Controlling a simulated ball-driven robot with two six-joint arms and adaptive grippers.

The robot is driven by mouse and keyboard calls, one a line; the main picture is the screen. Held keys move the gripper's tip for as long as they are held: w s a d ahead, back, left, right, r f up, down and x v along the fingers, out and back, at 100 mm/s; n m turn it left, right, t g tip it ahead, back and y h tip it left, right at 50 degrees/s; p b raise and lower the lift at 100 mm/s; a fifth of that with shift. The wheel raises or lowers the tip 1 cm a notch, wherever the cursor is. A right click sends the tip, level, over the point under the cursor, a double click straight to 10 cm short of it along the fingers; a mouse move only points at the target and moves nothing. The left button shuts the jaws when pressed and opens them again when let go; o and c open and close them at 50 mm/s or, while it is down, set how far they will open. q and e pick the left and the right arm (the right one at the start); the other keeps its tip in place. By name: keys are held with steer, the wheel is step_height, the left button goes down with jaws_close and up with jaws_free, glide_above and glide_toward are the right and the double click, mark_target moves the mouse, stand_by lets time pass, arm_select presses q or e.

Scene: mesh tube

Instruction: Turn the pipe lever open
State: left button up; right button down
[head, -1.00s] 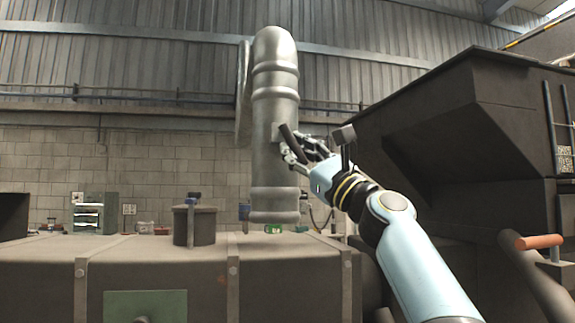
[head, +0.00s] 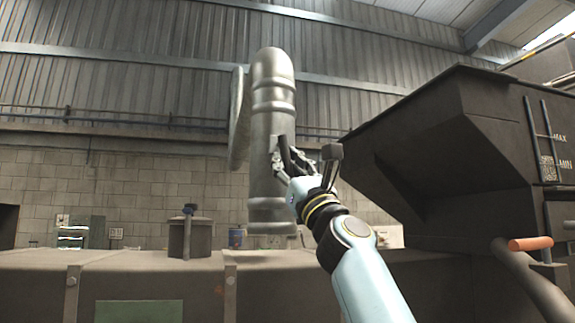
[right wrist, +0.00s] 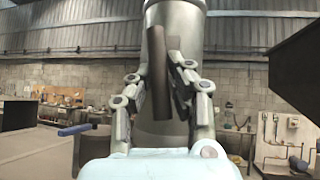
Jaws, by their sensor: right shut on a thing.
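A grey metal pipe (head: 272,115) hangs upright in the middle of the head view, and it also fills the upper middle of the right wrist view (right wrist: 185,20). A dark lever (head: 284,150) is on the pipe's right side, leaning a little from upright. In the right wrist view the lever (right wrist: 158,65) stands between my fingers. My right gripper (head: 296,162) is shut on the lever; its jointed fingers show on both sides of it in the right wrist view (right wrist: 160,90). My left gripper is in neither view.
A large dark hopper (head: 450,140) stands close on the right, with an orange-handled lever (head: 536,243) low beside it. A long dark tank (head: 150,285) lies below the pipe, with a small lidded cylinder (head: 190,236) on it. The space left of the pipe is clear.

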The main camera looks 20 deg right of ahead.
steer(key=shift+w+a+f, duration=0.1)
steer(key=shift+f, duration=0.25)
steer(key=c, duration=1.7)
jaws_free()
steer(key=shift+c, duration=0.2)
steer(key=o, duration=0.5)
steer(key=shift+a+r, duration=0.15)
steer(key=shift+a, duration=0.05)
steer(key=shift+c, duration=0.2)
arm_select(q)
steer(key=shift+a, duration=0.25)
arm_select(e)
steer(key=shift+o, duration=0.3)
steer(key=shift+d+r, duration=0.1)
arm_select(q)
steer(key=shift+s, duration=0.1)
